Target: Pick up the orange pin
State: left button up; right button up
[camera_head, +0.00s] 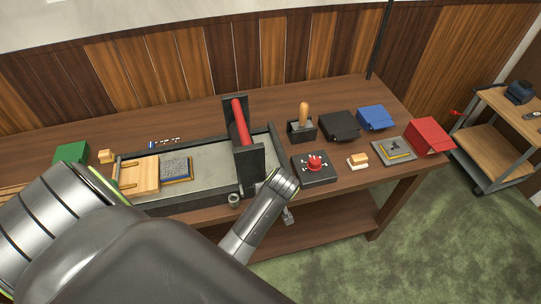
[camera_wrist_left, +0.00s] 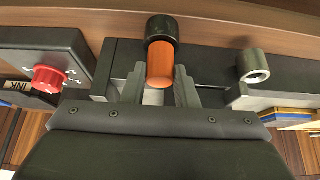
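The orange pin (camera_wrist_left: 160,70) shows in the left wrist view as a short orange cylinder in a round black collar (camera_wrist_left: 162,28). My left gripper (camera_wrist_left: 160,85) has its two stepped grey fingers on either side of the pin, apart, with narrow gaps seen beside it. Whether the fingers touch it I cannot tell. In the head view my left arm reaches to the front edge of the bench, beside the press (camera_head: 244,160), and the pin is hidden. My right gripper is not in view.
A black box with a red knob (camera_head: 315,162) and a metal cylinder (camera_head: 234,200) flank the spot; they also show in the wrist view as knob (camera_wrist_left: 50,78) and cylinder (camera_wrist_left: 254,65). Several boxes and a wood-handled tool (camera_head: 304,113) stand on the bench (camera_head: 390,178).

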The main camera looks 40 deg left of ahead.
pick_arm(q)
jog(key=c, duration=0.4)
jog(key=shift+c, duration=0.2)
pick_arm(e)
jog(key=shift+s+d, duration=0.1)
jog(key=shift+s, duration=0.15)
pick_arm(q)
jog(key=shift+r, duration=0.1)
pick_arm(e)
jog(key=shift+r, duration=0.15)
